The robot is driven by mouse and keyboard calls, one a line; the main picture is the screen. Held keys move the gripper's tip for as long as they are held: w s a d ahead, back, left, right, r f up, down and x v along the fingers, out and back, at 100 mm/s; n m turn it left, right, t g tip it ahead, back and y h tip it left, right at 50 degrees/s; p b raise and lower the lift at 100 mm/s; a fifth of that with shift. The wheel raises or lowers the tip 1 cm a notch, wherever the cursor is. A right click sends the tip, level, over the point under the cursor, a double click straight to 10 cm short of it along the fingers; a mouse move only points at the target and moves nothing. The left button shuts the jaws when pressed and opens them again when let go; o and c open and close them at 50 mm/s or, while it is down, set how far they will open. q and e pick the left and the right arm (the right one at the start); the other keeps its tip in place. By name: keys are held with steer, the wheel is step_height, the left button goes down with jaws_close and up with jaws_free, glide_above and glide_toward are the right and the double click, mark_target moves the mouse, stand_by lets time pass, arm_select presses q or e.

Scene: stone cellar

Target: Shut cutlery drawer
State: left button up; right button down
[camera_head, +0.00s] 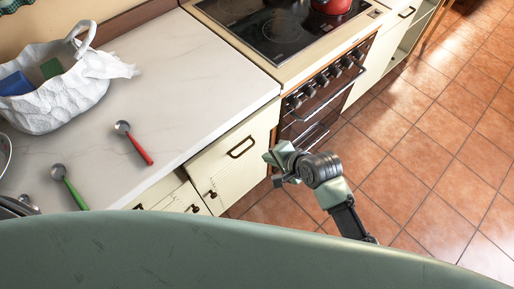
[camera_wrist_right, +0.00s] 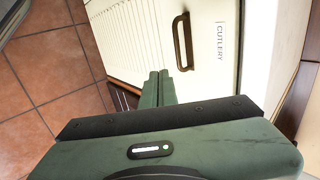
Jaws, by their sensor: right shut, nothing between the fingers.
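The cutlery drawer (camera_head: 222,163) is a cream front with a dark handle (camera_head: 241,147), just below the counter edge and left of the oven. In the right wrist view its front (camera_wrist_right: 232,75) carries the label "CUTLERY" beside the dark handle (camera_wrist_right: 182,42). I cannot tell how far it stands out from the cabinet. My right gripper (camera_head: 271,157) is just right of the drawer front in the head view. Its fingers (camera_wrist_right: 160,78) are shut together and empty, close to the handle's end; contact cannot be told. My left gripper is out of view.
The white counter (camera_head: 180,65) holds a white bag (camera_head: 60,95), a red-handled spoon (camera_head: 134,143) and a green-handled spoon (camera_head: 69,187). The oven (camera_head: 322,100) with knobs and a red pot (camera_head: 331,5) stands to the right. Tiled floor (camera_head: 420,155) is clear at right.

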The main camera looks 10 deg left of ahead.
mark_target(244, 140)
steer(key=w+a+f, duration=0.3)
steer(key=a, duration=0.1)
steer(key=shift+w+a+p, duration=0.25)
steer(key=shift+p, duration=0.05)
steer(key=shift+r, duration=0.1)
steer(key=w+a, duration=0.1)
steer(key=a, duration=0.1)
steer(key=w+a+b, duration=0.1)
steer(key=w, duration=0.1)
steer(key=shift+a, duration=0.35)
steer(key=shift+s, duration=0.1)
